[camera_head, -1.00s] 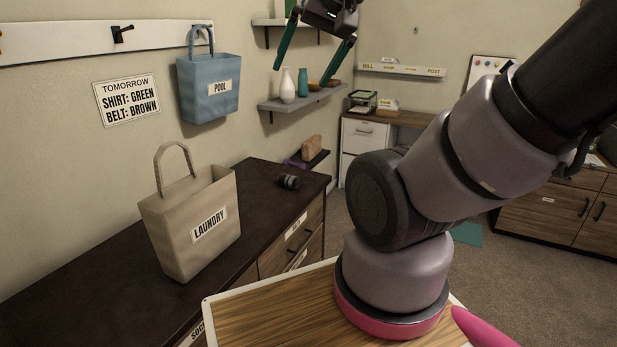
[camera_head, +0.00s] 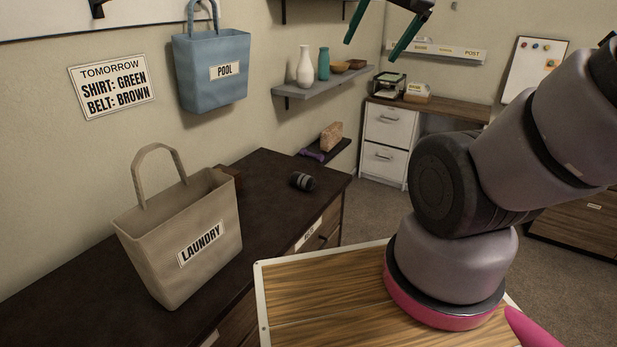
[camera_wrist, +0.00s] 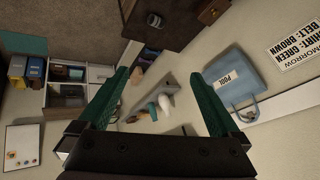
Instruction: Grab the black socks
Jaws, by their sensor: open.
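A small dark roll with grey bands (camera_head: 302,181), which looks like the black socks, lies on the dark dresser top (camera_head: 270,215) to the right of the laundry bag. It also shows small near the top of the wrist view (camera_wrist: 154,20). My gripper (camera_head: 371,48) is high at the top of the head view, well above and away from the roll, with its green fingers spread. In the wrist view my gripper (camera_wrist: 160,73) is open with nothing held between the fingers.
The beige laundry bag (camera_head: 185,240) stands on the dresser, with a brown object (camera_head: 232,176) partly hidden behind it. A blue pool bag (camera_head: 210,85) hangs on the wall. A grey shelf (camera_head: 325,88) holds vases and bowls. A low dark shelf (camera_head: 330,153) holds a tan block and something purple.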

